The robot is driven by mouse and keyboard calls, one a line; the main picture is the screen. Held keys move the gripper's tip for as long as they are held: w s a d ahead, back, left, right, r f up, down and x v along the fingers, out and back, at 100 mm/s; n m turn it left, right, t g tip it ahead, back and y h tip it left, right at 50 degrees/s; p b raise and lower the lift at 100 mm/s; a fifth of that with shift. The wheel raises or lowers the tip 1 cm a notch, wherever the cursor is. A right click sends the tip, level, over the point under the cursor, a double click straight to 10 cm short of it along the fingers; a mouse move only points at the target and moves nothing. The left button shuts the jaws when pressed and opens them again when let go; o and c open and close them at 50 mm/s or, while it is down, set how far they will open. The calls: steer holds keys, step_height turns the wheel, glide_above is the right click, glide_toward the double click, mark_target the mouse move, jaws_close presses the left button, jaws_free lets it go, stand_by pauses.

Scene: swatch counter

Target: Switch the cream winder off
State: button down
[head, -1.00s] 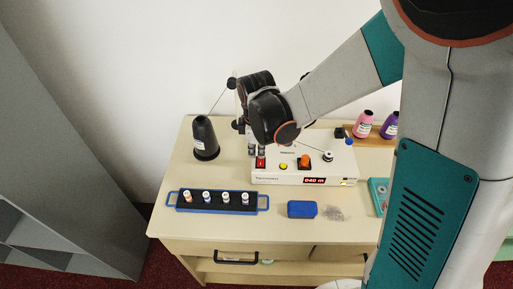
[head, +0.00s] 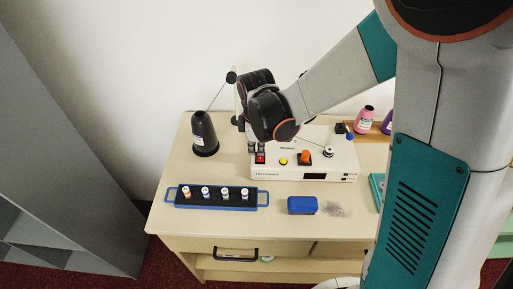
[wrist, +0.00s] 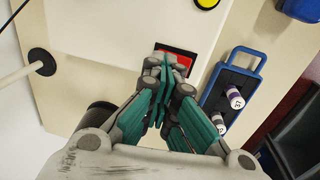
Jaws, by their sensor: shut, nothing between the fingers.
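The cream winder (head: 335,167) stands on the counter, with a yellow button (head: 283,161), an orange knob (head: 305,158) and a dark display window (head: 315,176). Its red switch (head: 260,159) is at the front left of its top. My gripper (head: 257,149) points down at this switch from above. In the wrist view the shut, empty fingertips (wrist: 172,66) are right over the red switch (wrist: 183,55) and cover part of it. Whether they touch it I cannot tell.
A black thread cone (head: 203,132) stands left of the winder. A blue tray (head: 262,199) with several small spools lies in front, beside a blue block (head: 302,205). Pink (head: 364,119) and purple (head: 387,124) cones stand behind at right.

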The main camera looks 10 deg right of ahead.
steer(key=shift+s, duration=0.15)
steer(key=shift+s+a, duration=0.2)
steer(key=shift+s, duration=0.45)
steer(key=shift+r, duration=0.1)
steer(key=shift+r+p, duration=0.5)
steer(key=shift+r, duration=0.1)
step_height(320, 180, up, 13)
steer(key=s+p, duration=0.1)
steer(key=p, duration=0.7)
steer(key=shift+s+a+f+p, duration=0.15)
steer(key=shift+s+f+p, duration=0.05)
steer(key=shift+s+p, duration=0.15)
steer(key=shift+w, duration=0.1)
